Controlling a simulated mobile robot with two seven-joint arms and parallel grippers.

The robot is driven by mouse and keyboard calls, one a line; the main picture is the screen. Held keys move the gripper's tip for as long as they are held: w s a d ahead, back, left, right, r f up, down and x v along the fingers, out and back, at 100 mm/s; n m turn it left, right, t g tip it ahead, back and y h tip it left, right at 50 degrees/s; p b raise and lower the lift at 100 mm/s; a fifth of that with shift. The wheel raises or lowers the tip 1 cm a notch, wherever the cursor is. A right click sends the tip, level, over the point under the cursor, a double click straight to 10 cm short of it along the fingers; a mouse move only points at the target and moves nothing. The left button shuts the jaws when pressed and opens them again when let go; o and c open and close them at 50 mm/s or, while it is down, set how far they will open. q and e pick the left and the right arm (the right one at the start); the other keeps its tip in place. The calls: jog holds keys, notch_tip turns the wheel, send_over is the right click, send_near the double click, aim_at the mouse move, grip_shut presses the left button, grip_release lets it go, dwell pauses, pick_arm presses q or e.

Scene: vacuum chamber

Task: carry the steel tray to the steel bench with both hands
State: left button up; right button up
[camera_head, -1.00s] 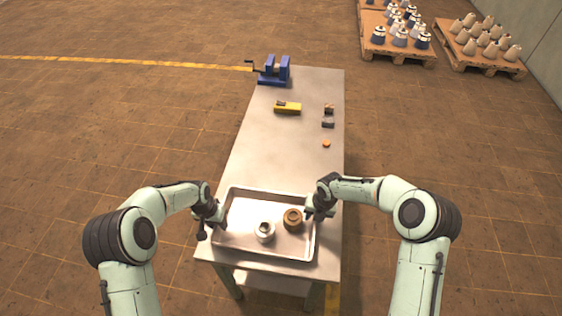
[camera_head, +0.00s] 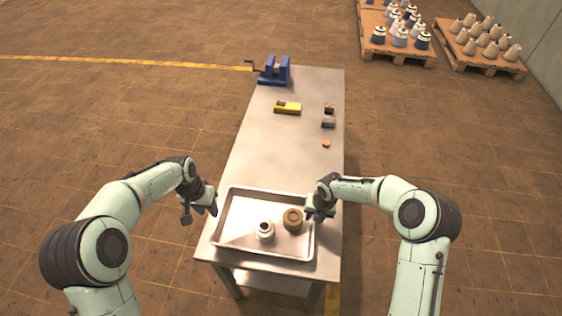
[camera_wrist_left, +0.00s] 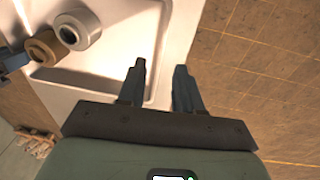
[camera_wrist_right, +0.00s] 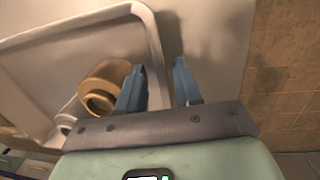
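The steel tray (camera_head: 228,218) rests on the near end of the steel bench (camera_head: 271,155). A pale ring-shaped part (camera_head: 264,231) and a brown one (camera_head: 292,219) lie in it. My left gripper (camera_head: 199,213) is left of the tray, apart from its rim; its fingers stand apart and empty in the left wrist view (camera_wrist_left: 160,72). My right gripper (camera_head: 318,212) is at the tray's right rim. In the right wrist view (camera_wrist_right: 160,72) its fingers are spread, with the rim (camera_wrist_right: 155,45) running between them; contact is unclear.
Further along the bench are a yellow tool (camera_head: 287,107), small dark blocks (camera_head: 328,121), an orange disc (camera_head: 326,143) and a blue vise (camera_head: 274,71). Pallets of cones (camera_head: 484,43) stand at the back right. The floor either side of the bench is clear.

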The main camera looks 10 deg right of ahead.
jog(key=shift+r, duration=0.15)
pick_arm(q)
jog(key=shift+r, duration=0.65)
pick_arm(e)
notch_tip(320, 180, up, 12)
jog(key=s+d, duration=0.1)
jog(key=shift+d+f, duration=0.15)
jog(key=shift+f, duration=0.05)
pick_arm(q)
jog(key=shift+s+f, duration=0.1)
pick_arm(e)
jog(key=shift+s, duration=0.15)
